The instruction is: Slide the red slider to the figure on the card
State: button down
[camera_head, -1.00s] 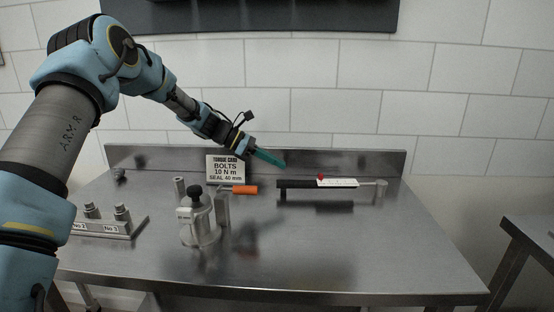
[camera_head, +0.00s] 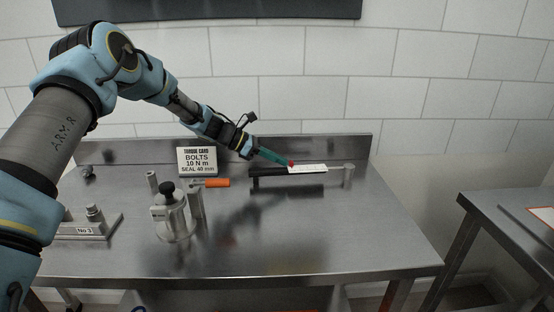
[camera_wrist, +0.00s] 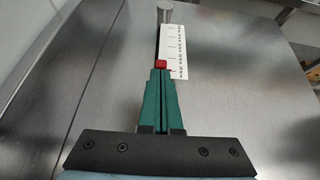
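The torque wrench lies across the bench, with a black handle (camera_head: 268,172), a white scale plate (camera_head: 310,169) and a round metal head (camera_head: 348,169). The red slider (camera_head: 291,163) is at the handle end of the scale; it also shows in the wrist view (camera_wrist: 160,65). The scale's marks (camera_wrist: 174,50) are too small to read. My gripper (camera_wrist: 160,76) has its teal fingers together, with tips at the slider, touching or nearly so. The card (camera_head: 198,162) stands upright at the back left and reads "BOLTS 10 N m, SEAL 40 mm".
An orange-handled tool (camera_head: 216,183) lies before the card. A raised back edge (camera_head: 330,149) runs behind the wrench. The bench's right front is clear.

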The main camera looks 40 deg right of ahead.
jog(key=s+d, duration=0.1)
jog(key=d, duration=0.1)
jog(key=s+d, duration=0.1)
jog(key=d, duration=0.1)
jog(key=s+d+b, duration=0.1)
jog(key=s, duration=0.1)
jog(key=shift+s+d, duration=0.1)
jog(key=shift+d, duration=0.3)
jog(key=shift+a, duration=0.1)
jog(key=w+a, duration=0.2)
jog(key=a, duration=0.1)
jog(key=shift+w+p, duration=0.2)
jog(key=shift+p, duration=0.1)
jog(key=b+v, duration=0.3)
jog(key=v, duration=0.5)
jog(key=shift+w+a, duration=0.2)
jog(key=shift+b+v, duration=0.3)
jog(key=shift+v, duration=0.5)
jog(key=shift+r, duration=0.1)
